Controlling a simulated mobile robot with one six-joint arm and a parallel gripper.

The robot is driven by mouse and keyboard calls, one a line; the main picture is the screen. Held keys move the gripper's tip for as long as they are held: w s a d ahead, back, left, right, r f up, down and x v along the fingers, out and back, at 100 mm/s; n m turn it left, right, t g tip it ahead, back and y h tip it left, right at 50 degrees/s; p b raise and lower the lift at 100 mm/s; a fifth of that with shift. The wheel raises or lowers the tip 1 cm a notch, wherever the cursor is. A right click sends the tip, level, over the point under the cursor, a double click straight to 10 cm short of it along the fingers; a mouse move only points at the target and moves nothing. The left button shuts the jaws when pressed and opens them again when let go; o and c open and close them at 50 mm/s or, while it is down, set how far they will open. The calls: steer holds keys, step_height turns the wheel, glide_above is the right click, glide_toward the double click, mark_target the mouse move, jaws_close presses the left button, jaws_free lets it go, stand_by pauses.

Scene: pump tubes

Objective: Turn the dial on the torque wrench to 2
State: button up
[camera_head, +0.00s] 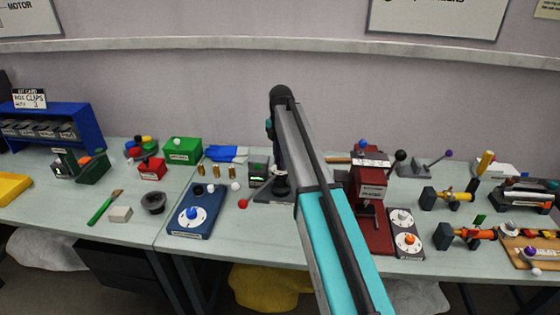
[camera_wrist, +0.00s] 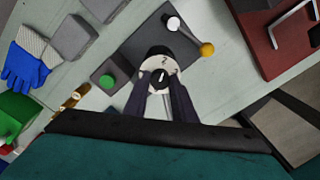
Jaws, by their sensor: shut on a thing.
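In the wrist view a white dial (camera_wrist: 158,61) with a black centre knob (camera_wrist: 160,80) sits over a dark grey base plate (camera_wrist: 143,43). The figure 2 shows on the dial's upper part. A white mark on the knob points roughly up towards it; exact alignment is too small to tell. My gripper (camera_wrist: 160,76) is shut on the knob, one dark finger on each side. In the head view my arm reaches down over the dark base plate (camera_head: 265,197), and hides most of the dial and the fingertips.
A blue dial box (camera_head: 183,225) stands left, a red press (camera_head: 371,225) right. A red ball (camera_head: 243,203) lies in front.

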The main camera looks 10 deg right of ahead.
steer(key=shift+w+r+n, duration=0.1)
steer(key=shift+n, duration=0.3)
steer(key=o, duration=1)
steer(key=shift+o, duration=0.2)
step_height(320, 180, up, 14)
steer(key=b, duration=0.3)
steer(key=shift+b, duration=0.3)
